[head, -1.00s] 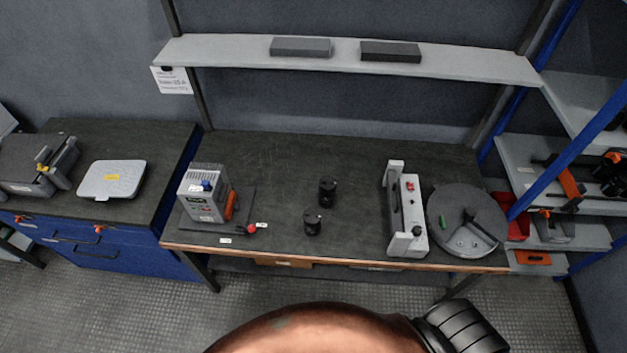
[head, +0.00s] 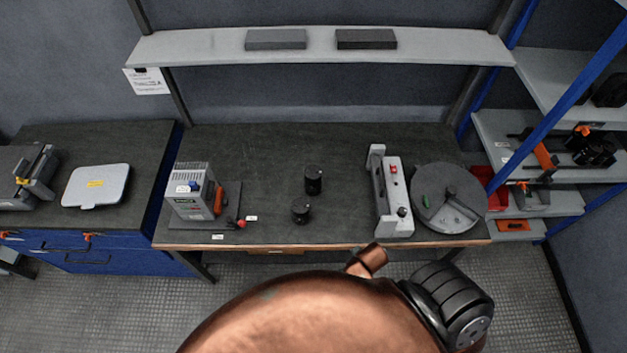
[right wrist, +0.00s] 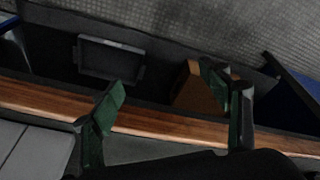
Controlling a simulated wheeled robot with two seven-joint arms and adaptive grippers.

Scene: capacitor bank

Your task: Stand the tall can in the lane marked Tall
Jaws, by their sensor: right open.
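Two black cans stand upright on the dark workbench (head: 345,140). The rear can (head: 313,180) looks taller than the front can (head: 301,212). Two small white labels, the front one (head: 218,237) and the right one (head: 252,218), lie by the grey device at the left. Their print is too small to read, so I cannot tell which lane is marked Tall. My right gripper (right wrist: 164,82) is open and empty in the right wrist view, near the bench's wooden front edge (right wrist: 165,128), away from the cans. My left gripper is not in view.
A grey device (head: 192,193) stands left of the cans. A grey upright unit (head: 394,200) and a round dark disc (head: 432,180) stand to the right. A shelf (head: 220,46) hangs above. The bench behind the cans is clear. A brown box (right wrist: 192,90) sits below the edge.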

